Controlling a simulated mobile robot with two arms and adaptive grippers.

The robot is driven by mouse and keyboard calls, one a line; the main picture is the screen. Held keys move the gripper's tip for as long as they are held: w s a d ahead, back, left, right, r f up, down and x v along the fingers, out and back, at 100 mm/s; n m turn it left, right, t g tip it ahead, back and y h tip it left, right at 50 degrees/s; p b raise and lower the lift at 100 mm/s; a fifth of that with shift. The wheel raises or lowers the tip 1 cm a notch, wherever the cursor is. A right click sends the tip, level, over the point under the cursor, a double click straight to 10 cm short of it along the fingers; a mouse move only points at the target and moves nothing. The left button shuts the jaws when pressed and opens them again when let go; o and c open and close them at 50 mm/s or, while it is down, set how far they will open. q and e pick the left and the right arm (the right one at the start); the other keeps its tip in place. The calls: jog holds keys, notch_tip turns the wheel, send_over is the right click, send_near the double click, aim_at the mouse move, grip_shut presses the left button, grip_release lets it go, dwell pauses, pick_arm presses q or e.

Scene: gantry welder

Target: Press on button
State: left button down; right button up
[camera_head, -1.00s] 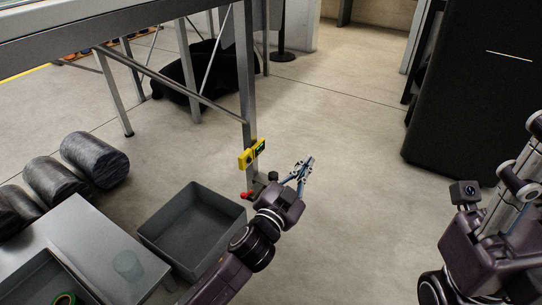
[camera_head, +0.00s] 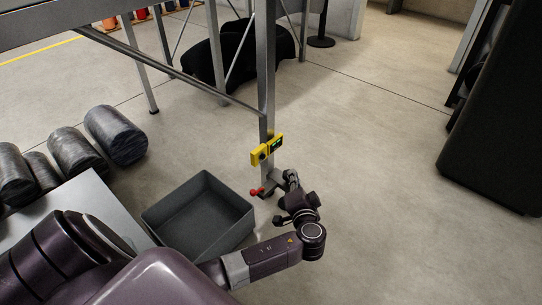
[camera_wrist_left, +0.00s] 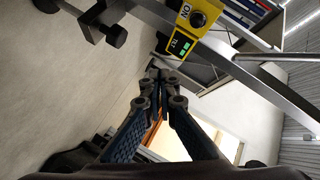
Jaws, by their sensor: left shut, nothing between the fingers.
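A yellow control box (camera_head: 266,150) is fixed to a grey metal post (camera_head: 267,72) of the gantry. In the left wrist view the yellow box (camera_wrist_left: 183,33) shows a round black button (camera_wrist_left: 198,19) beside the letters "ON" and a green-lit panel (camera_wrist_left: 181,45). My left gripper (camera_head: 291,176) is just below and right of the box in the head view, partly hidden by its own wrist. In the left wrist view its fingers (camera_wrist_left: 158,75) are together and empty, apart from the button. My right gripper is out of view.
A small red part (camera_head: 256,192) is near the post's foot, close to my left wrist. An empty grey bin (camera_head: 200,215) stands left of the post, beside several dark rolls (camera_head: 115,134). A large black cabinet (camera_head: 500,120) is at right. The floor between is clear.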

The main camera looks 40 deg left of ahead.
pick_arm(q)
jog(key=a, duration=0.8)
jog(key=shift+w+a, duration=0.35)
jog(key=shift+a, duration=0.1)
dwell(1.3)
jog(key=shift+a, duration=0.3)
jog(key=shift+a, duration=0.6)
dwell(0.8)
jog(key=shift+d, duration=1)
jog(key=shift+s+d, duration=0.2)
jog(key=shift+d, duration=2.3)
